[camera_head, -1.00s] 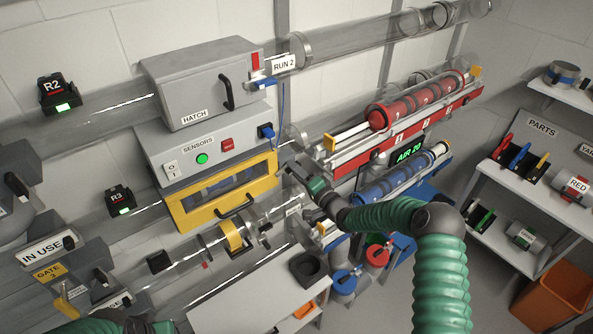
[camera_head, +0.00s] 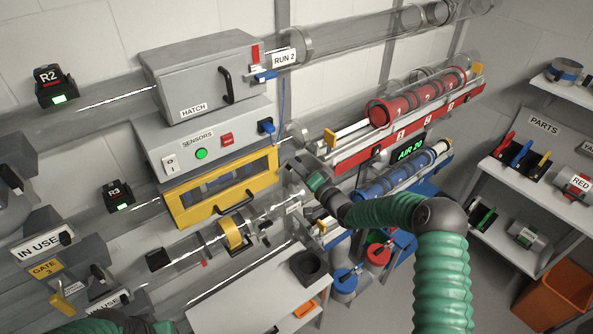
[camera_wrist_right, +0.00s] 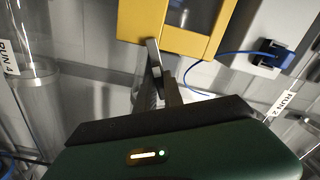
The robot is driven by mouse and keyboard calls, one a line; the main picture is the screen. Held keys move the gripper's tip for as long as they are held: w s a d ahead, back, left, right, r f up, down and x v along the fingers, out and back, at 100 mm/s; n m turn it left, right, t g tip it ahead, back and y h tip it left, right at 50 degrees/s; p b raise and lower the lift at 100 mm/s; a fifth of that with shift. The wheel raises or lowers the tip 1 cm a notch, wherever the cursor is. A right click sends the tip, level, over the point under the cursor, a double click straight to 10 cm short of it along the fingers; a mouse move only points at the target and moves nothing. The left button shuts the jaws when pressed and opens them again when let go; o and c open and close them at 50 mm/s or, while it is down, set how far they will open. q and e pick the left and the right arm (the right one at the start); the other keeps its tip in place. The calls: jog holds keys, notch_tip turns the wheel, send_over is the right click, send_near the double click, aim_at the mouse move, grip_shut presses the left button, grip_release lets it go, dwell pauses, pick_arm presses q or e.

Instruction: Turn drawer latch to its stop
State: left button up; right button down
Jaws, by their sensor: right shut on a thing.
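The yellow-framed drawer (camera_head: 220,188) sits closed under the sensors panel, with a dark handle on its front. My right gripper (camera_head: 296,165) is at the drawer's right edge. In the right wrist view, the yellow drawer frame (camera_wrist_right: 180,38) is just beyond my right gripper (camera_wrist_right: 158,68). The fingers are shut on the drawer latch, a small part at the frame's edge. The fingers mostly hide the latch, so its exact angle is unclear. Only the green arm of my left side shows at the bottom left; its gripper is out of view.
The sensors panel (camera_head: 198,152) and grey hatch (camera_head: 205,80) are above the drawer. A blue plug (camera_head: 266,126) with a cable is close to my right gripper. A clear tube with a yellow collar (camera_head: 235,232) runs below. Red canisters (camera_head: 420,98) sit to the right.

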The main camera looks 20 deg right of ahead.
jog(key=shift+s+f+n+b, duration=0.1)
jog(key=shift+f+n+b, duration=0.1)
jog(key=shift+n+b, duration=2.1)
jog(key=shift+w+f+n+b, duration=0.1)
jog(key=shift+f+n+b, duration=0.05)
jog(key=shift+n+b, duration=2.15)
jog(key=shift+s+f+n+b, duration=0.1)
jog(key=shift+f+n+b, duration=0.1)
jog(key=shift+n+b, duration=2.1)
jog(key=shift+m+b, duration=0.4)
jog(key=shift+b, duration=0.05)
jog(key=c, duration=1.6)
grip_release()
jog(key=shift+r, duration=0.1)
jog(key=shift+o, duration=0.7)
jog(key=shift+d+r, duration=0.1)
jog(key=shift+r, duration=0.05)
jog(key=shift+r, duration=0.1)
jog(key=b+v, duration=0.3)
jog(key=v, duration=1.3)
jog(key=shift+s+d, duration=0.15)
jog(key=shift+s, duration=0.15)
